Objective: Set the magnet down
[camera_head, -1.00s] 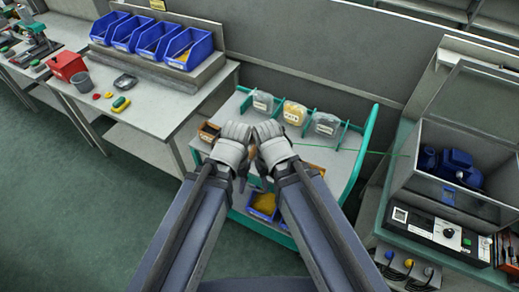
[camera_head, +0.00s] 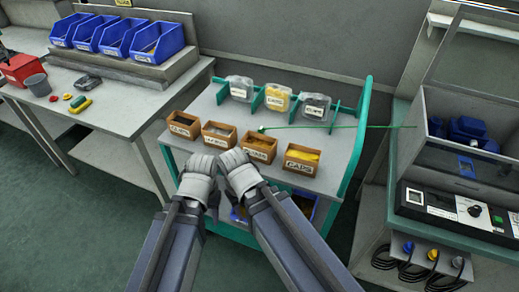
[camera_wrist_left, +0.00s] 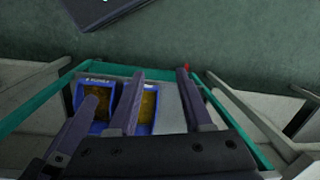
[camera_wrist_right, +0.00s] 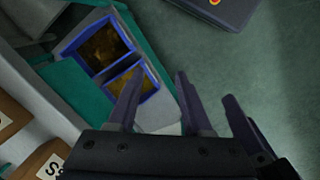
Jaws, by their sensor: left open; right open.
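I cannot pick out a magnet with certainty in any view. My left gripper (camera_head: 196,183) is in front of the cart's near edge in the head view. In the left wrist view (camera_wrist_left: 137,85) its fingers are apart with nothing seen between them. A tiny red spot (camera_wrist_left: 186,67) shows by one fingertip; I cannot tell what it is. My right gripper (camera_head: 238,170) is beside the left one, near the small brown boxes. In the right wrist view (camera_wrist_right: 181,85) its fingers are also apart and hold nothing visible.
The cart (camera_head: 222,116) carries several brown boxes (camera_head: 302,160) and clear containers (camera_head: 277,99). Blue bins (camera_wrist_left: 98,97) sit lower on it. A thin green line (camera_head: 350,126) runs rightward to the lidded station (camera_head: 460,213). The left bench (camera_head: 135,105) has blue bins and small coloured parts.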

